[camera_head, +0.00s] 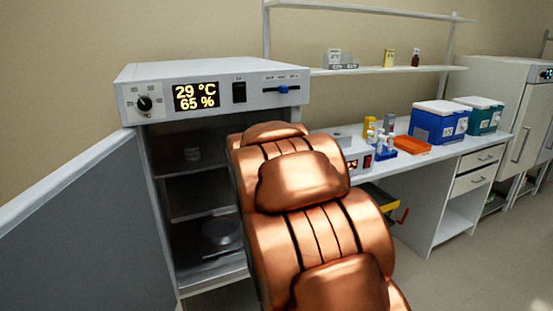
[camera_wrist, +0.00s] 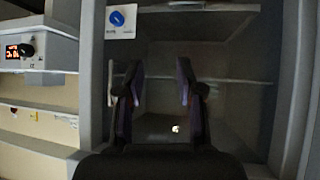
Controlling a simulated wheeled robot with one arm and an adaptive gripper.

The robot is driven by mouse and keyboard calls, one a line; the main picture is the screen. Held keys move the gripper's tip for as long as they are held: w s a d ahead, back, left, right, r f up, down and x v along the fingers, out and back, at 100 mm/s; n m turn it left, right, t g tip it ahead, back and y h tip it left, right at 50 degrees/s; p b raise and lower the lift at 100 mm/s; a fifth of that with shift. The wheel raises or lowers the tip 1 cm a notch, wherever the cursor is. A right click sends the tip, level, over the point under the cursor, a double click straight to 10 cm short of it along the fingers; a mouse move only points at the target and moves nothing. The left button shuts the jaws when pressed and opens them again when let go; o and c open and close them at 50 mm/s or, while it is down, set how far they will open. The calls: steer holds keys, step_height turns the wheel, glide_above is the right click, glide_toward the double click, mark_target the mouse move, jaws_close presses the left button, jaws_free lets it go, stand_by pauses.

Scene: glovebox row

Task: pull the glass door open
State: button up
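The glass door (camera_head: 85,235), a grey panel with a pale frame, stands swung open at the left of the head view. The cabinet (camera_head: 215,70) it belongs to has a white top and a dark, open interior with shelves. My copper arm covers the right part of the cabinet front, and my gripper is hidden in the head view. In the wrist view my gripper (camera_wrist: 160,75) has its two dark fingers apart with nothing between them. They face a dim grey shelved space. I cannot tell whether a finger touches anything.
To the right, a bench (camera_head: 440,160) carries a blue box (camera_head: 438,122), a teal-sided box (camera_head: 482,115) and an orange tray (camera_head: 412,145). A wall shelf (camera_head: 390,70) hangs above. Floor is clear at the lower right.

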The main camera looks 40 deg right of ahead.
steer(key=w+d+r+t+h+b, duration=0.1)
steer(key=w+d+r+t+h, duration=0.15)
steer(key=d, duration=0.75)
steer(key=w+d+r+t+h+b, duration=0.15)
steer(key=w+d+t, duration=0.25)
steer(key=d, duration=0.6)
steer(key=p+x, duration=0.1)
steer(key=x, duration=0.6)
steer(key=shift+w+f+m+y, duration=0.3)
steer(key=shift+w+f, duration=0.1)
steer(key=shift+f, duration=0.05)
jaws_close()
